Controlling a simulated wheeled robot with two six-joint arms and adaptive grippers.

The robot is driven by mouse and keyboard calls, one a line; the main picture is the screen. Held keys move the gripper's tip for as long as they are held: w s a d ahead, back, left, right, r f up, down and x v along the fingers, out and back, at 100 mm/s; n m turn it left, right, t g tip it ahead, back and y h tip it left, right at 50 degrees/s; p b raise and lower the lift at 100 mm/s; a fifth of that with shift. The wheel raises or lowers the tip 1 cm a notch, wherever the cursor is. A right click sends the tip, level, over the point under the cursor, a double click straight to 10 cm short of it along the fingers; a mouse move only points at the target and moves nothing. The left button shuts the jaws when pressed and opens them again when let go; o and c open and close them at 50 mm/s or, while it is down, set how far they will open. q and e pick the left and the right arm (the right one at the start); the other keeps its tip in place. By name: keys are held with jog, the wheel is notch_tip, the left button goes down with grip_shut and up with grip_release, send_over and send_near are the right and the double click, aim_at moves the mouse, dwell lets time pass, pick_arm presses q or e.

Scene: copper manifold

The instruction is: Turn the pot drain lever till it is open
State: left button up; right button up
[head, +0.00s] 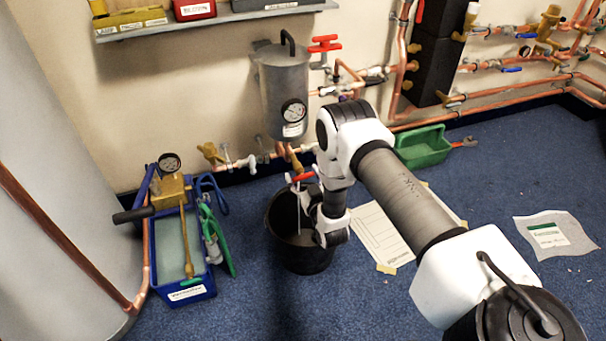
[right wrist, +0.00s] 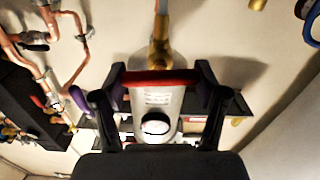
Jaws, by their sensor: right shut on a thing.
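The grey pot (head: 283,92) with a round gauge hangs on the wall. The brass drain valve (head: 292,156) is under it, with the red drain lever (head: 303,177) at its lower end. My right gripper (head: 305,187) points upward at the lever from below. In the right wrist view, the red lever (right wrist: 160,77) lies crosswise between the two dark fingers, which are shut on its ends. The brass valve (right wrist: 159,52) and the pot with its gauge (right wrist: 155,127) show behind it. My left gripper is not in view.
A black bucket (head: 300,252) stands on the blue carpet below the drain, close to my right wrist. A blue tray (head: 181,270) with a pump is left of it. A green tray (head: 425,147) and paper sheets (head: 382,236) lie right. Copper pipes (head: 470,97) run along the wall.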

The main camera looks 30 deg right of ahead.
jog(key=n+p, duration=0.3)
jog(key=shift+a+r+n, duration=0.1)
jog(key=shift+r+n, duration=0.15)
jog(key=shift+n, duration=0.15)
jog(key=n+p, duration=0.2)
jog(key=n, duration=0.2)
jog(key=shift+w+f+n+p, duration=0.1)
jog(key=shift+n+p, duration=0.2)
jog(key=shift+p, duration=0.1)
jog(key=n+p, duration=0.2)
jog(key=n, duration=0.2)
jog(key=shift+a+f+n, duration=0.1)
jog(key=shift+n, duration=0.2)
jog(key=shift+f+n+p, duration=0.2)
jog(key=shift+n+p, duration=0.35)
jog(key=shift+n, duration=1.35)
jog(key=o, duration=1.2)
jog(key=shift+c, duration=0.2)
jog(key=shift+f, duration=0.1)
